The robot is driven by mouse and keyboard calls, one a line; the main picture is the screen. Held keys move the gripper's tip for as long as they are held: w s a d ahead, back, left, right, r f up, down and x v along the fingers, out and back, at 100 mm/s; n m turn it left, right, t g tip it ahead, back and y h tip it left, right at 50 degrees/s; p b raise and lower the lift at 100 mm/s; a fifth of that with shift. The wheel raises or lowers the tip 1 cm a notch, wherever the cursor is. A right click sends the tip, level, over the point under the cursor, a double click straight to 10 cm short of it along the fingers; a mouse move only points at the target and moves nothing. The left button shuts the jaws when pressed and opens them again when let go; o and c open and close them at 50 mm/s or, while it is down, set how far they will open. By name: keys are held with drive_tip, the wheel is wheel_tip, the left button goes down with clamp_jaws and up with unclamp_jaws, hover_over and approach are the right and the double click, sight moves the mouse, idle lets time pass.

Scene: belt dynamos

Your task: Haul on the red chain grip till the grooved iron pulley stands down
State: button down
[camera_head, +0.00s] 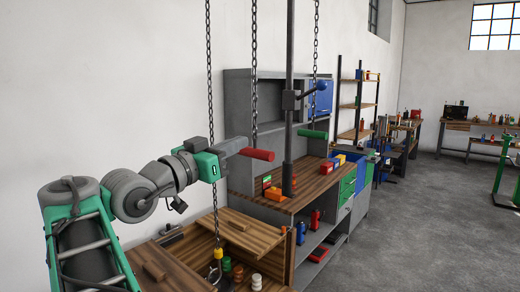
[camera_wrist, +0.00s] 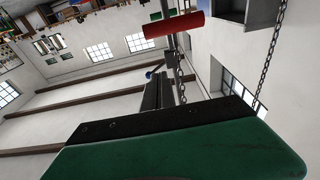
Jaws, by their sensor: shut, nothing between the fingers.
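The red chain grip (camera_head: 257,154) is a short red bar on a hanging chain (camera_head: 254,75), near the middle of the head view. It also shows in the wrist view (camera_wrist: 173,24), beyond my fingers. My gripper (camera_head: 244,145) is shut and empty, its dark fingertips close beside the red grip's left end in the head view; I cannot tell whether they touch. In the wrist view my gripper (camera_wrist: 166,78) shows its dark fingers together. I cannot make out the grooved iron pulley; the chains run up out of the head view.
A green grip (camera_head: 312,134) hangs right of a dark post (camera_head: 289,150) with a blue-knobbed lever (camera_head: 316,88). A left chain (camera_head: 209,60) drops to a yellow hook (camera_head: 218,253) in an open wooden bench box. A wooden-topped workbench (camera_head: 308,182) stands behind.

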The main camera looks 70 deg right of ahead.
drive_tip(key=r+p, duration=0.2)
drive_tip(key=p, duration=0.2)
hover_over(265, 153)
drive_tip(key=shift+f, duration=0.1)
drive_tip(key=shift+w+a+f+p, duration=0.1)
drive_tip(key=shift+a+f, duration=0.05)
drive_tip(key=shift+f, duration=0.6)
drive_tip(key=shift+w+a+f+p, duration=0.1)
drive_tip(key=shift+a+f, duration=0.05)
drive_tip(key=shift+f, duration=0.55)
drive_tip(key=shift+w+a+f+p, duration=0.1)
drive_tip(key=shift+a+f, duration=0.05)
drive_tip(key=shift+f, duration=0.6)
